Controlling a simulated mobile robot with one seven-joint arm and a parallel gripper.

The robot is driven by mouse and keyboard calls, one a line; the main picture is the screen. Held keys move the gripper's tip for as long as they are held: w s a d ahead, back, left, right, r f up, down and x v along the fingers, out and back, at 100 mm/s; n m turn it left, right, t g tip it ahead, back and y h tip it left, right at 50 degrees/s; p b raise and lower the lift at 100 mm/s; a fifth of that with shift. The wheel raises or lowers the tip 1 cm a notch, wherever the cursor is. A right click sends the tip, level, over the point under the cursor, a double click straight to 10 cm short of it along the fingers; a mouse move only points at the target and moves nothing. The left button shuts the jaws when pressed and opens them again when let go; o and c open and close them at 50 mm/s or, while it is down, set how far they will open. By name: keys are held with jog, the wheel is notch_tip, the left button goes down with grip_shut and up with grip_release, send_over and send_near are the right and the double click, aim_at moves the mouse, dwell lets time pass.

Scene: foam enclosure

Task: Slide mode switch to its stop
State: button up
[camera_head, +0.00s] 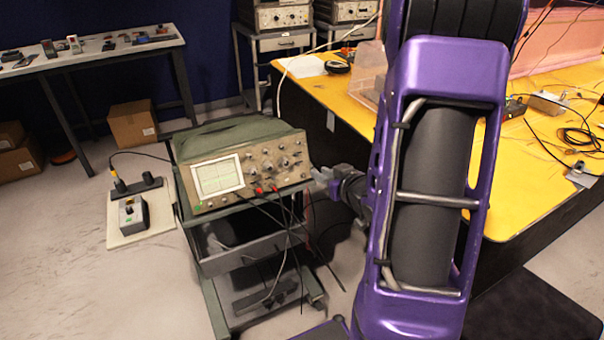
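An oscilloscope (243,172) with a pale screen and several knobs stands on a cart. A small grey control box (131,213) with a dark knob or lever on top lies on a pale board on the floor at the left. I cannot tell which control is the mode switch; the details are too small. My gripper (320,179) is close to the right end of the oscilloscope front, far from the grey box. Its fingers are small and partly blurred, so I cannot tell whether they are open or touching the oscilloscope. My purple arm hides the area to the right.
The cart (215,267) has a lower shelf and hanging black cables (287,235). A yellow table (540,180) with wires stands at the right. A grey table (90,60) and cardboard boxes (132,124) are at the back left. Floor is clear at the lower left.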

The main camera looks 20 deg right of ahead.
aim_at(299, 163)
jog(key=b+x, duration=0.2)
jog(key=x, duration=1)
jog(key=shift+b, duration=0.35)
grip_shut()
jog(key=shift+f, duration=0.1)
dwell(0.6)
